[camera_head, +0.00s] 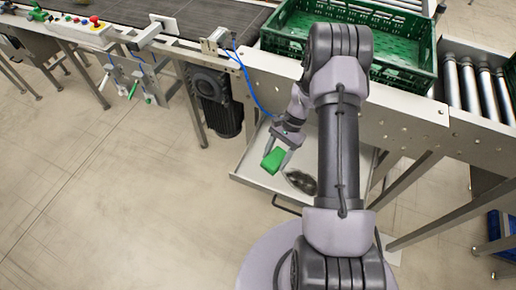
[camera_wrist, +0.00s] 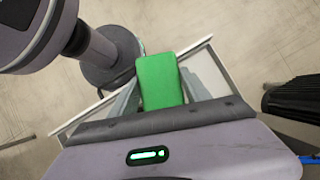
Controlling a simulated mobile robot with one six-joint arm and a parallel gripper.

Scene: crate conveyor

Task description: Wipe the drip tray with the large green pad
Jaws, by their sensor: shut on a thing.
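The large green pad (camera_head: 273,160) is held between the fingers of my gripper (camera_head: 276,153), over the left part of the drip tray (camera_head: 248,176). The pad also shows in the wrist view (camera_wrist: 159,82), between the two fingers of my gripper (camera_wrist: 159,98). The drip tray is a shallow pale metal tray under the conveyor frame, and its rim shows in the wrist view (camera_wrist: 222,68). A dark wet-looking patch (camera_head: 300,181) lies in the tray, right of the pad. I cannot tell whether the pad touches the tray floor. My arm hides the tray's middle right.
A dark motor (camera_head: 217,103) hangs left of the tray; it also shows in the wrist view (camera_wrist: 292,100). A green crate (camera_head: 400,75) stands on the conveyor above. Metal legs (camera_head: 405,170) stand at the right. Tools hang on a rack (camera_head: 135,80). The left floor is clear.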

